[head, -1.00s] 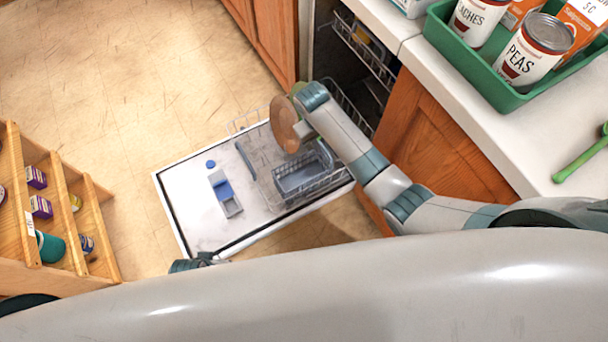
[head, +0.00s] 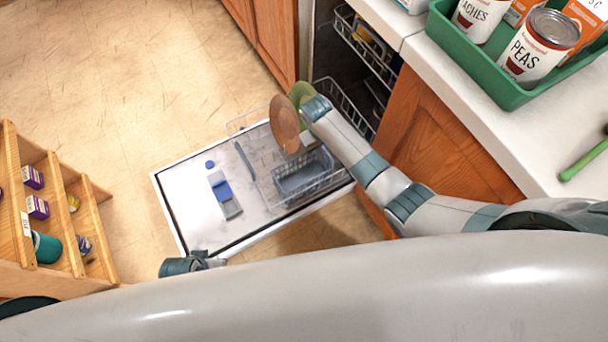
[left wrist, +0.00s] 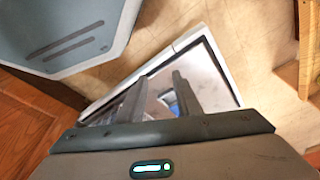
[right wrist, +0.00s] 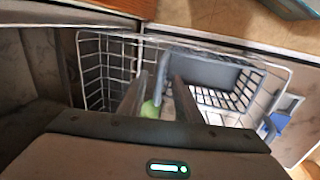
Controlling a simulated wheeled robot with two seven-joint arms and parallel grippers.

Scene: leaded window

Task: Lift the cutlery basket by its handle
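The cutlery basket (head: 303,180) is a grey-blue box standing in the lower wire rack over the open dishwasher door. The right wrist view shows its solid side and slotted part (right wrist: 222,98); I cannot pick out its handle clearly. In the head view, a brown disc and my wrist partly hide this gripper. My left gripper (left wrist: 156,84) is open and empty near the door's front edge, away from the basket.
A brown round disc (head: 284,124) and a green one (head: 301,93) stand by my right wrist. The door (head: 195,235) carries a blue-and-grey dispenser (head: 224,195). A counter with a green tray (head: 500,88) of cans is at right, a wooden shelf (head: 60,185) at left.

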